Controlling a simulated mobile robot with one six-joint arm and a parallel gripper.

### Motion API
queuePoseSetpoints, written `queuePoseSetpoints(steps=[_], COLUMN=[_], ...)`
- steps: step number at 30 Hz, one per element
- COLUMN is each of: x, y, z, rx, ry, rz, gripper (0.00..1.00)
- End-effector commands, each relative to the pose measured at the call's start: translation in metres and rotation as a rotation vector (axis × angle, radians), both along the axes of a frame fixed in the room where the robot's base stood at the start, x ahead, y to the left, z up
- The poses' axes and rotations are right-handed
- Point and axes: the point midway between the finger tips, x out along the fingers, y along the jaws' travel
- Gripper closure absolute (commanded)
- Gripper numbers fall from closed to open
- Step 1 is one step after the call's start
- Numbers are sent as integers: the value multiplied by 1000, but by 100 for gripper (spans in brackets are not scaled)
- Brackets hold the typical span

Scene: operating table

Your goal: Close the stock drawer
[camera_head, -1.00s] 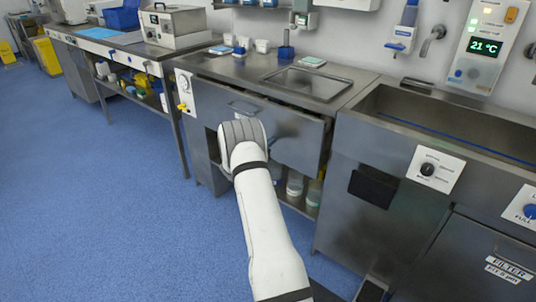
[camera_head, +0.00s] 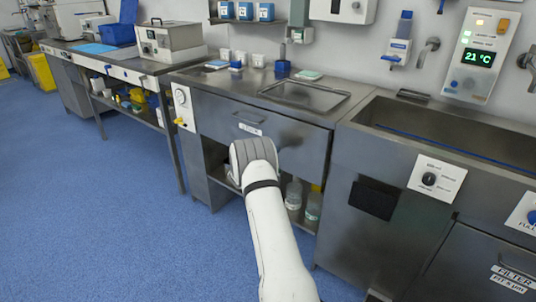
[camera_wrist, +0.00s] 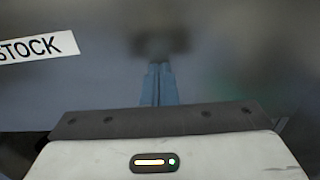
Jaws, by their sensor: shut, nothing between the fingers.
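The stock drawer (camera_head: 298,136) has a steel front with a bar handle and a white label below it. Its front now looks flush, or nearly flush, with the cabinet under the worktop. In the wrist view the drawer front (camera_wrist: 240,60) fills most of the picture, with its STOCK label (camera_wrist: 38,47) at the upper left. My gripper (camera_wrist: 158,70) is shut and empty, its fingertips pointing at the drawer front right of the label. They are at or very near the surface; contact cannot be told. In the head view my wrist hides the fingers.
The worktop (camera_head: 225,80) above holds small containers and a recessed tray. Bottles (camera_head: 293,194) stand on the open shelf below. A sink unit (camera_head: 385,150) adjoins on the right. The blue floor (camera_head: 90,210) on the left is clear.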

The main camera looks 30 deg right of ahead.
Motion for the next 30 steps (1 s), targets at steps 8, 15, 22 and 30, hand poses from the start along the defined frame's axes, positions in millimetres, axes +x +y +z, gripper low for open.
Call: queuePoseSetpoints(steps=[8, 15, 22, 30], x=[-8, -30, -47, -54], y=[25, 80, 118, 131], z=[8, 6, 5, 4], rx=[-6, -4, -4, -4], ry=[-8, -3, -3, -3], rz=[2, 4, 3, -1], gripper=[100, 100, 100, 100])
